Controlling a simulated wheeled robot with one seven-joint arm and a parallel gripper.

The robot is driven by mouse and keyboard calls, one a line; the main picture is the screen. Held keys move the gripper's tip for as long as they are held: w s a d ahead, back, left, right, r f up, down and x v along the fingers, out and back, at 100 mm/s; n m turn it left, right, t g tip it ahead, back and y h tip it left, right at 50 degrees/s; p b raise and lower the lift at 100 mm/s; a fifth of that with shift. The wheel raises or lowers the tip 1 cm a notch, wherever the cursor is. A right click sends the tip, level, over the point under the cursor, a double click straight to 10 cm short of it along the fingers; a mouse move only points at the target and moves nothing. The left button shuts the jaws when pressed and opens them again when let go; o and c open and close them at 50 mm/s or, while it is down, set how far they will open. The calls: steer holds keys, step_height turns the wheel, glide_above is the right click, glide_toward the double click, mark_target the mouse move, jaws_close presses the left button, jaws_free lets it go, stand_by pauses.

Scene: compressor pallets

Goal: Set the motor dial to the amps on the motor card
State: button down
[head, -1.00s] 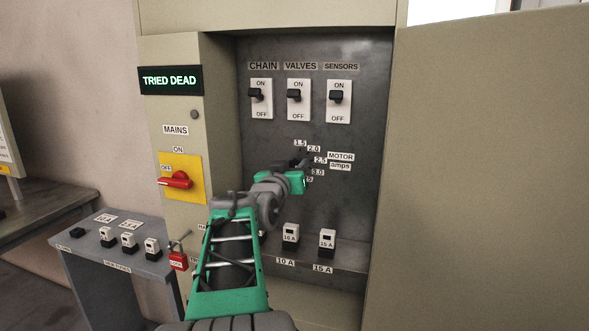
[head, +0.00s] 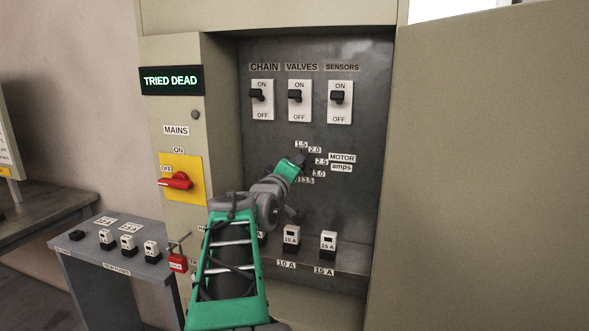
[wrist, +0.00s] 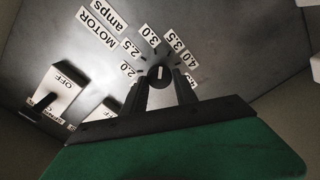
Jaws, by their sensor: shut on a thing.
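The motor dial (wrist: 159,74) is a small dark round knob with a short white mark, ringed by amp labels. My gripper (wrist: 160,88) is shut on the dial, one dark finger on each side. In the wrist view the mark stands nearly upright, towards the 3.0 and 3.5 labels; the exact setting is too small to read. In the head view my gripper (head: 303,160) covers most of the dial, beside the MOTOR amps label (head: 341,162). I see no card that I can make out as the motor card.
Three switches, CHAIN (head: 262,100), VALVES (head: 299,101) and SENSORS (head: 340,102), sit above with levers up. Fuses (head: 291,240) stand on the ledge below. The red mains handle (head: 176,181) is on the left, by OFF. A red padlock (head: 178,262) hangs near the side table (head: 107,272).

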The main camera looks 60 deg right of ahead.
steer(key=n+p, duration=0.3)
steer(key=n, duration=0.8)
steer(key=shift+f, duration=0.2)
steer(key=shift+n, duration=0.4)
steer(key=c, duration=1)
jaws_free()
steer(key=s+a, duration=0.1)
steer(key=a, duration=0.6)
steer(key=shift+a+b, duration=0.3)
steer(key=shift+a, duration=0.05)
steer(key=shift+s, duration=0.1)
